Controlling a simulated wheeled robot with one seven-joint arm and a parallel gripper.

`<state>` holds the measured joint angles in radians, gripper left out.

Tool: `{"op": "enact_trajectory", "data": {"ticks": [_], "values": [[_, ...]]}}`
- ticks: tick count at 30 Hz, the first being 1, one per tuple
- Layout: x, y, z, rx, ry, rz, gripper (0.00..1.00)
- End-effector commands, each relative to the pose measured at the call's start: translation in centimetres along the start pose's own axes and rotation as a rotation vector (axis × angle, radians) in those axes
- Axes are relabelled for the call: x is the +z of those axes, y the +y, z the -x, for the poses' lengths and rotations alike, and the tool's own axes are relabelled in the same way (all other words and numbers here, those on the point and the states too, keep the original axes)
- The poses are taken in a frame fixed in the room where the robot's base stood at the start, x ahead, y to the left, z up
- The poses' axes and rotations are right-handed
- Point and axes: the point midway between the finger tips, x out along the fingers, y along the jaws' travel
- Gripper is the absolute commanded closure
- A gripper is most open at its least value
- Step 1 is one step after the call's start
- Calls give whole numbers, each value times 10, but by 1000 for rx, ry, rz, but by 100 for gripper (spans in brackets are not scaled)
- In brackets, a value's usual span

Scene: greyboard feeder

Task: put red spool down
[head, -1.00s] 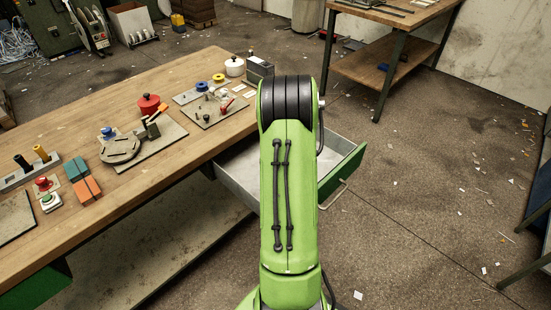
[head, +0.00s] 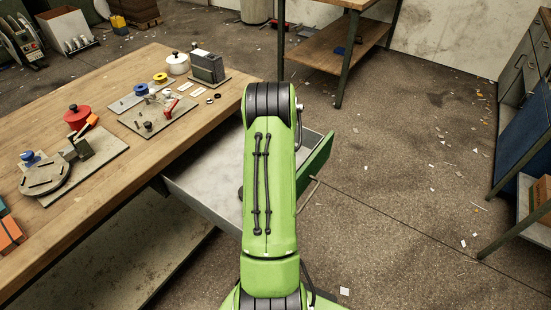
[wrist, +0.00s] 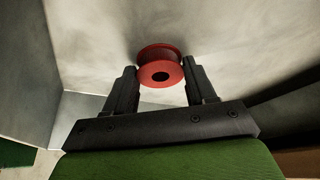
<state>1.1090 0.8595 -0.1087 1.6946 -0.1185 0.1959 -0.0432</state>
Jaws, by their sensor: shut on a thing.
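The red spool (wrist: 160,68) is between the two black fingers of my gripper (wrist: 161,84) in the wrist view, its round hub hole facing the camera. My gripper is shut on it. Behind the spool is the pale grey inside of the open drawer (head: 205,178). A shadow lies close around the spool, but I cannot tell whether it touches the drawer floor. In the head view my green arm hides the spool and most of my gripper.
The drawer's green front (head: 318,160) stands out from the wooden workbench (head: 95,235). On the bench are a red pot (head: 77,117), a white pot (head: 178,65) and fixture plates. The drawer floor looks bare where visible. Open floor lies to the right.

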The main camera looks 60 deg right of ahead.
Motion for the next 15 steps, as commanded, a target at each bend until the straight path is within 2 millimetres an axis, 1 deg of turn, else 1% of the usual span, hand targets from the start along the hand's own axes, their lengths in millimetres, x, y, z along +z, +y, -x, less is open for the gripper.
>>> {"op": "enact_trajectory", "data": {"ticks": [3, 7, 8, 12, 15], "values": [[-1, 0, 2, 0, 0, 0, 73], [1, 0, -2, 0, 0, 0, 73], [1, 0, -2, 0, 0, 0, 42], [0, 0, -1, 0, 0, 0, 20], [0, 0, -1, 0, 0, 0, 19]]}}
